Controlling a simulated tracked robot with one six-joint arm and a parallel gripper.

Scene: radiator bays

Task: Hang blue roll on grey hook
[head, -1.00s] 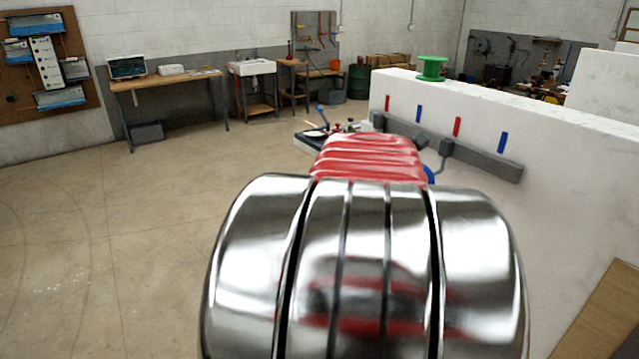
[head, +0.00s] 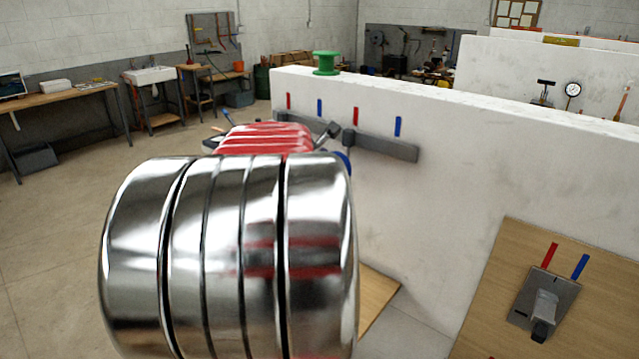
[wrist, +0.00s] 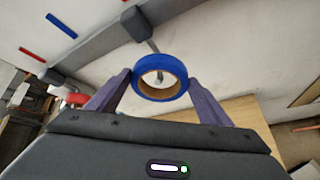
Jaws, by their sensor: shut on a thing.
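The blue roll (wrist: 160,59) is a ring with a brown inner core, held between the two purple fingers of my gripper (wrist: 159,78) in the wrist view. In the head view only a blue sliver of the roll (head: 345,157) shows past my chrome and red arm, which hides the gripper. A grey rail (head: 390,147) with grey hook-like fittings (head: 348,138) runs along the white wall. In the wrist view the rail (wrist: 100,48) lies beyond the roll, and a thin grey peg shows just above the ring. I cannot tell the gap between roll and peg.
Red and blue strips mark the wall above the rail. A green spool (head: 326,63) stands on the wall top. A wooden board (head: 500,250) at right carries a grey fitting (head: 541,300) with a jutting peg. Floor at left is open.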

